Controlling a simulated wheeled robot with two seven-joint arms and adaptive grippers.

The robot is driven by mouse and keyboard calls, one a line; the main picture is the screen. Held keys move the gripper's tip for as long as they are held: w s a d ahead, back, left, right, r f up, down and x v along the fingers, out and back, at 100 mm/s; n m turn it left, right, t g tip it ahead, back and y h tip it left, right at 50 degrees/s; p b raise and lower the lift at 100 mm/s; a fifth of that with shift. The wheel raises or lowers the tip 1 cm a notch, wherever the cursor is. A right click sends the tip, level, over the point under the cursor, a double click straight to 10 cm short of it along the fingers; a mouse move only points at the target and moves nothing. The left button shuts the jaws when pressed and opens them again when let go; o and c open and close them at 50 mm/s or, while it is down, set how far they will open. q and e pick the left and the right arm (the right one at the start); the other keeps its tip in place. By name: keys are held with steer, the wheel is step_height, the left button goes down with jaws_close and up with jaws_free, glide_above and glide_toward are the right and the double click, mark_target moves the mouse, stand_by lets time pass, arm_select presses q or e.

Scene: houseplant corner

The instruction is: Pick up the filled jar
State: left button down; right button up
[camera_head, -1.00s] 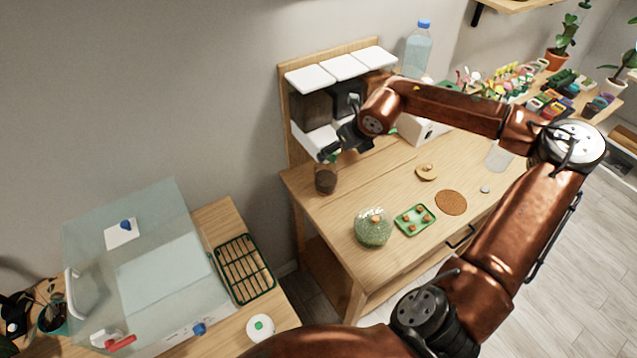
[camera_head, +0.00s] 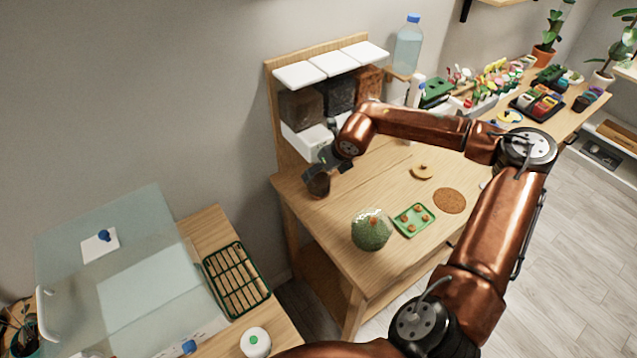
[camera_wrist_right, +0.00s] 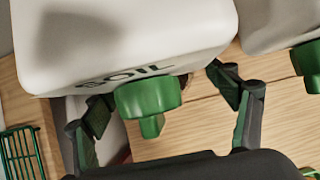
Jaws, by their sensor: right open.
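The filled jar (camera_head: 318,186), a small clear jar with dark brown contents, stands on the wooden bench near its left back corner, below the dispensers. My right gripper (camera_head: 322,168) is open at the jar and covers part of its upper side in the head view. I cannot tell whether the fingers touch it. In the right wrist view, the open fingers (camera_wrist_right: 163,95) spread to either side of a green knob (camera_wrist_right: 148,98) under a white dispenser marked SOIL (camera_wrist_right: 120,40). The jar cannot be made out clearly there. My left gripper is out of view.
The white-lidded dispensers (camera_head: 331,63) rise close behind the jar. A glass terrarium (camera_head: 371,232), green tray (camera_head: 414,220), cork disc (camera_head: 449,200) and wooden lid (camera_head: 422,172) stand on the bench to the right. A clear case (camera_head: 120,270) and slatted green rack (camera_head: 237,280) are at lower left.

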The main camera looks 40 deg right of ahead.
steer(key=shift+w+f, duration=0.35)
steer(key=shift+f, duration=0.25)
steer(key=shift+d, duration=0.1)
steer(key=c, duration=2.1)
